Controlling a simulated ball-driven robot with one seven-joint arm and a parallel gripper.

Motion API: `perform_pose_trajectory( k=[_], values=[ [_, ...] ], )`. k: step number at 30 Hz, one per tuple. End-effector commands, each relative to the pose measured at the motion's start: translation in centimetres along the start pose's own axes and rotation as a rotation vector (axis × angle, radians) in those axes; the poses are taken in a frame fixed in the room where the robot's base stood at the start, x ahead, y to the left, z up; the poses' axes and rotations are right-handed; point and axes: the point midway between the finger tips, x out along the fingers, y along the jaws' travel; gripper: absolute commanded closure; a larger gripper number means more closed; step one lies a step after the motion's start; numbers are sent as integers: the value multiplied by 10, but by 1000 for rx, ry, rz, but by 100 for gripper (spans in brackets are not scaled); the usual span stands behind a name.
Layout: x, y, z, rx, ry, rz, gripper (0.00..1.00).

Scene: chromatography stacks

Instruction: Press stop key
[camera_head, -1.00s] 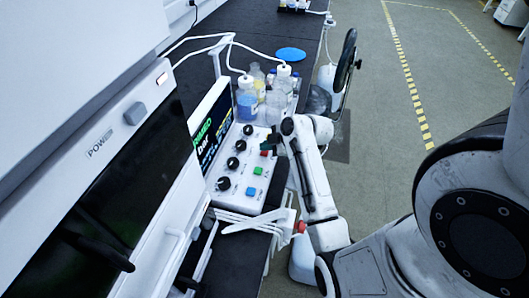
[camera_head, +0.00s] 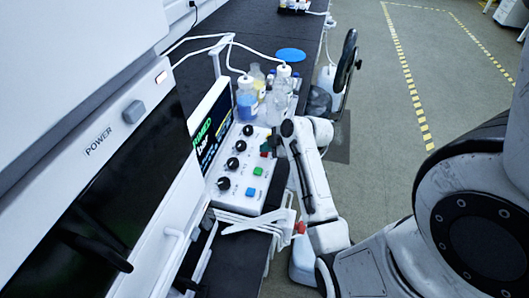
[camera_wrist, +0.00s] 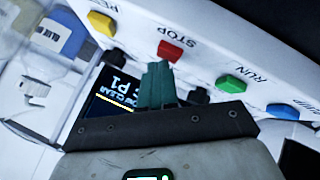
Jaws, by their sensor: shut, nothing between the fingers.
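The red stop key (camera_wrist: 170,50), labelled STOP, sits on a white control panel (camera_wrist: 200,38) in the wrist view. It also shows as a small red spot in the head view (camera_head: 264,154), partly hidden by my gripper. My gripper (camera_wrist: 158,66) has teal fingers that are shut and empty. Their tips appear just below the red key in the wrist view; I cannot tell whether they touch it. In the head view my gripper (camera_head: 272,146) is over the panel's right edge, beside the red key.
A green RUN key (camera_wrist: 231,84), a blue key (camera_wrist: 283,111) and a yellow key (camera_wrist: 102,23) flank the red one. Black knobs (camera_head: 223,184) and a screen (camera_head: 212,125) lie left of the keys. Bottles (camera_head: 247,100) stand behind; white tubing (camera_head: 240,222) hangs in front.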

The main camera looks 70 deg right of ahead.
Motion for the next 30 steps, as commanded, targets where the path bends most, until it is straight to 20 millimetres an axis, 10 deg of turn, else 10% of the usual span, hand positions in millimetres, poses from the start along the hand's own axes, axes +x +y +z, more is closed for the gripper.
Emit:
perform_pose_trajectory(
  k=[30],
  values=[
    [-10, 7, -8, 0, 0, -1, 100]
  ],
)
